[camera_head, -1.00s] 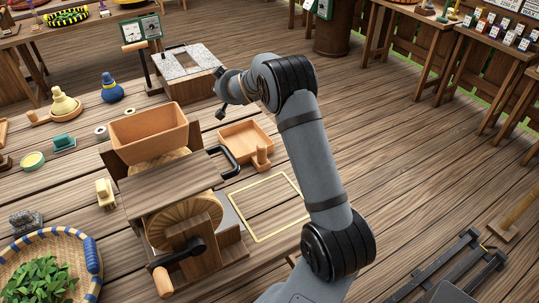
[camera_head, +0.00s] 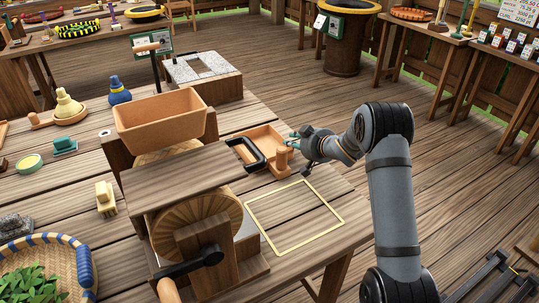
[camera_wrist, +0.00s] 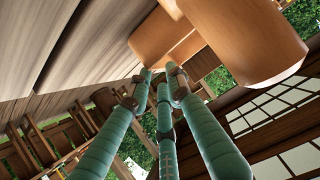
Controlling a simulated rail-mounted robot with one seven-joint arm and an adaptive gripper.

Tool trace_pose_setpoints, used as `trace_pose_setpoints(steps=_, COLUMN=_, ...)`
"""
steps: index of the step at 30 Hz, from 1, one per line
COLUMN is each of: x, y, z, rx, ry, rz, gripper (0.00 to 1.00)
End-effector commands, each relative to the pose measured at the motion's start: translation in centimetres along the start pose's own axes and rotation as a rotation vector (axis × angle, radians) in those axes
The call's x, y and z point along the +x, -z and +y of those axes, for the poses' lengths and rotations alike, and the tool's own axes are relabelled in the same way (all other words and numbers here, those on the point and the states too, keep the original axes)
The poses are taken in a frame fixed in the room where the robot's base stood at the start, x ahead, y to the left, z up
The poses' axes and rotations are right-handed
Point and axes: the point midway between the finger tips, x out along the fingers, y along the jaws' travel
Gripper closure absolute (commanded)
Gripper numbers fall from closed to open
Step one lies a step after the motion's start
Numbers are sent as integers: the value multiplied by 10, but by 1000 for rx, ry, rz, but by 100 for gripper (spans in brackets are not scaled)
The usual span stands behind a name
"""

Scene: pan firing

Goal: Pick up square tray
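The square tray (camera_head: 262,138) is a shallow light-wood tray on the table, behind and right of the wooden mill. A stubby rounded wooden handle (camera_head: 282,160) stands at its front right. My gripper (camera_head: 291,141) is at the tray's right side, close to the handle, with its teal fingers spread and nothing seen between them. In the wrist view, the handle (camera_wrist: 245,40) is large at upper right, and the tray (camera_wrist: 160,38) is beyond the fingertips (camera_wrist: 158,75). Whether a fingertip touches the wood cannot be told.
A yellow square outline (camera_head: 325,205) marks bare table in front. A stone-topped box (camera_head: 202,68) stands behind.

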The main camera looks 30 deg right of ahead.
Motion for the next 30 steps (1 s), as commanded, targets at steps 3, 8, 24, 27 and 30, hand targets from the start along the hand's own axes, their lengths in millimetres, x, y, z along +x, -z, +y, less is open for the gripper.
trace_pose_setpoints(steps=3, x=19, y=0, z=-2, rx=-1, ry=3, rz=-1, gripper=81)
trace_pose_setpoints(steps=8, x=40, y=-1, z=-1, rx=-2, ry=2, rz=0, gripper=81)
trace_pose_setpoints(steps=24, x=45, y=-1, z=-1, rx=-2, ry=1, rz=0, gripper=95)
trace_pose_setpoints(steps=27, x=45, y=-1, z=0, rx=-2, ry=1, rz=0, gripper=100)
trace_pose_setpoints(steps=30, x=45, y=-1, z=0, rx=-1, ry=1, rz=0, gripper=100)
